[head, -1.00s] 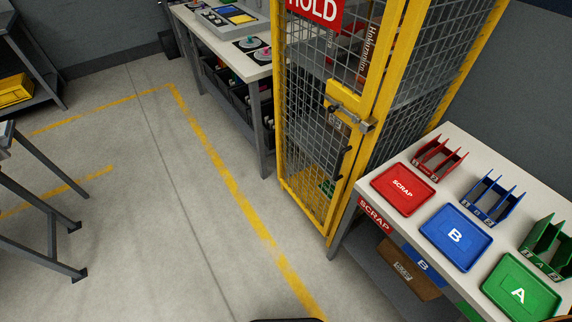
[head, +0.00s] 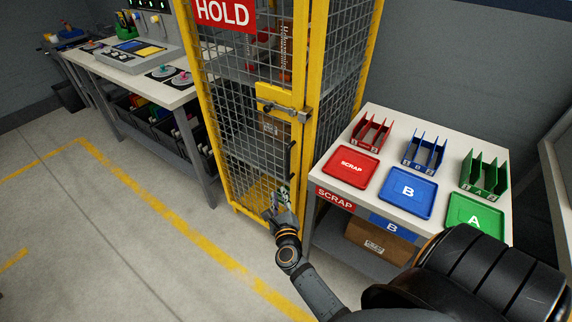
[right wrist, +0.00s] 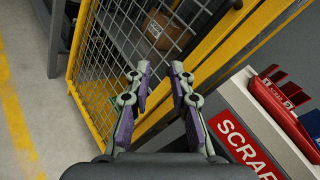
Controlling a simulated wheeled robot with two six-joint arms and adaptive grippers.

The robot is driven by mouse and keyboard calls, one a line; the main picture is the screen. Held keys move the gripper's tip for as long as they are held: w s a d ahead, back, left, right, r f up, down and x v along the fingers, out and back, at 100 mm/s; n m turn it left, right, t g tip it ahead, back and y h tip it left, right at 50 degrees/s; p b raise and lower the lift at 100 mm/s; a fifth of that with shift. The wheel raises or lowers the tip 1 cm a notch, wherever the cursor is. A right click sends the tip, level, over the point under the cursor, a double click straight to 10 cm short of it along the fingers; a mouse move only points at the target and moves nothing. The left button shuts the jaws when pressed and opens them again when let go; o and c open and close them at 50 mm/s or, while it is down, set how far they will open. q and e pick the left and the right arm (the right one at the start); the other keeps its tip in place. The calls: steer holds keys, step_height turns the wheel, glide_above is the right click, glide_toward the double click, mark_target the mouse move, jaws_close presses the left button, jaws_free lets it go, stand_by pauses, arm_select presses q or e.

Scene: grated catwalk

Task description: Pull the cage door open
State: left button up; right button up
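The cage door (head: 243,130) is wire mesh in a yellow frame with a red HOLD sign (head: 225,12). It looks closed against its post. A metal latch (head: 287,109) sits on a yellow plate at the door's right edge. A black upright pull handle (head: 291,160) is below the latch. My right gripper (head: 281,193) is low in front of the door, below the handle. In the right wrist view its two fingers (right wrist: 160,75) are apart with nothing between them, facing the mesh and yellow frame. Whether it touches the door is unclear. My left gripper is out of view.
A table (head: 321,178) right of the cage holds SCRAP, B and A trays with red, blue and green racks. A workbench (head: 180,97) stands left of the cage. Open concrete floor (head: 130,250) with yellow lines lies in front of the door.

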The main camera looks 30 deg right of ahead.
mark_target(288, 159)
step_height(288, 159, up, 7)
steer(key=d+m+h, duration=0.3)
steer(key=m, duration=0.6)
steer(key=shift+n+g, duration=0.3)
steer(key=x, duration=0.5)
steer(key=p+x, duration=0.1)
steer(key=x, duration=0.4)
steer(key=shift+d+f, duration=0.1)
steer(key=shift+f, duration=0.1)
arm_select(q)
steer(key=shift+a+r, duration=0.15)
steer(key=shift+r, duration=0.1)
arm_select(e)
jaws_close()
